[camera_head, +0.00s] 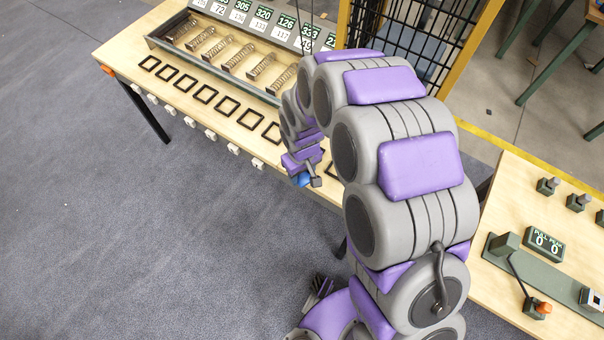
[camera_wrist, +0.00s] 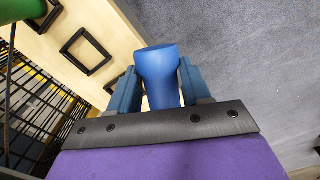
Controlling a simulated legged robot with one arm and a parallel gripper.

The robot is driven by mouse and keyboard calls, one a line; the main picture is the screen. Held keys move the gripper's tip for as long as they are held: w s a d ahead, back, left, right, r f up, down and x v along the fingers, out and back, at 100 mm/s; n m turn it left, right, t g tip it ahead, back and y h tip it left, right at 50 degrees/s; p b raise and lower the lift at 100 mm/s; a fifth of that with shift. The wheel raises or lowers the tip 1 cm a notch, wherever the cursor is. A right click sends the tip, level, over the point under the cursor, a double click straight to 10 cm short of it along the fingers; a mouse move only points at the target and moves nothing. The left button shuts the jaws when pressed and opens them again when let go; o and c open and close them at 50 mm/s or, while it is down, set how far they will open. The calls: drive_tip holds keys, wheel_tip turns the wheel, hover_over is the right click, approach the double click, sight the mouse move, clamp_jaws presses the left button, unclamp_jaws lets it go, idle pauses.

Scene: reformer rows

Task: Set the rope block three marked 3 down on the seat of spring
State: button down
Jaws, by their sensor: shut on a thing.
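My gripper (camera_wrist: 158,80) is shut on a smooth blue piece (camera_wrist: 161,68) with a wide rounded end, held between the two fingers. No number shows on it, so I cannot tell whether it is the block marked 3. In the head view my gripper (camera_head: 303,178) hangs beside the front edge of the long table, with a bit of the blue piece (camera_head: 300,181) showing. Dark square frames (camera_head: 207,94) lie in a row on that table; my arm hides the right ones. Coil springs (camera_head: 236,57) lie in a tray behind.
Number cards (camera_head: 263,22) stand behind the springs. White pieces (camera_head: 211,134) line the table's front edge. The grey floor at left is clear.

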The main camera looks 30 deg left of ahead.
drive_tip(key=shift+r+p, duration=0.35)
drive_tip(key=shift+r, duration=1.1)
